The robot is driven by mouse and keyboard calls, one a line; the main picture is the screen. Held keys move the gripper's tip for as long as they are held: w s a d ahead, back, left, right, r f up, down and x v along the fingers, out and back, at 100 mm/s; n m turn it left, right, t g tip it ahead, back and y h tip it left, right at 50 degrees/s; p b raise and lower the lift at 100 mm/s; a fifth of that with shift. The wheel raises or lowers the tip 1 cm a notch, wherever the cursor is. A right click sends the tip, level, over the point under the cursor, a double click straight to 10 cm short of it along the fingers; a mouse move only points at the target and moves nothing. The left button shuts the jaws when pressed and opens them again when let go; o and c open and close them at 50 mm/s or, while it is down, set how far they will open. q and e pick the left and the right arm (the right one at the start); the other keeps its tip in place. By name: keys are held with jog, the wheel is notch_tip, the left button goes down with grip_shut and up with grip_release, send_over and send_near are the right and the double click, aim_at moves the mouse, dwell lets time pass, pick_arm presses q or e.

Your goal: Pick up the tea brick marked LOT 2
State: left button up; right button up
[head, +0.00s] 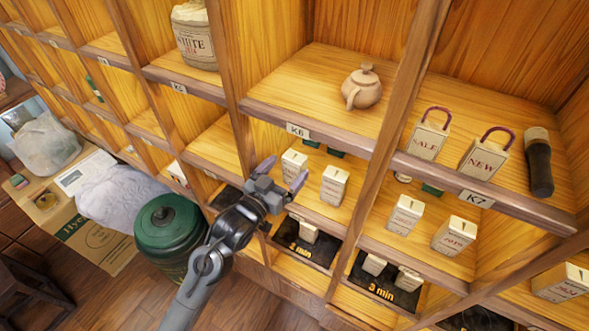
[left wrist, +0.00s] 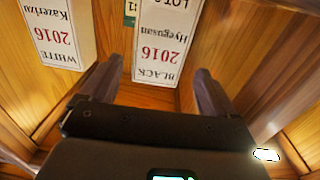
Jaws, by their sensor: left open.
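In the left wrist view, a white tea brick (left wrist: 163,42) shows its label upside down: BLACK, 2016, Hyegusan. Its LOT line is cut by the top edge, so I cannot read the number surely. A second brick (left wrist: 60,35), labelled WHITE 2016 Kazerizu, is to its left. In the head view, two bricks, one (head: 293,163) left and one (head: 335,186) right, stand upright in the cubby below K6. My left gripper (head: 282,173) is open and empty before them. In the wrist view its fingers (left wrist: 157,88) point towards the BLACK brick, with a gap before it. My right gripper is out of view.
Green tins (head: 334,152) stand behind the bricks. The K6 shelf edge (head: 310,137) runs above, with a teapot (head: 362,88) on it. An upright divider (head: 375,170) stands right. Black trays (head: 303,252) lie below. A green canister (head: 168,232) stands left on the floor.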

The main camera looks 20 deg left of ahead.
aim_at(291, 167)
pick_arm(q)
jog(key=x, duration=0.4)
jog(key=shift+d, duration=0.2)
jog(key=c, duration=1.1)
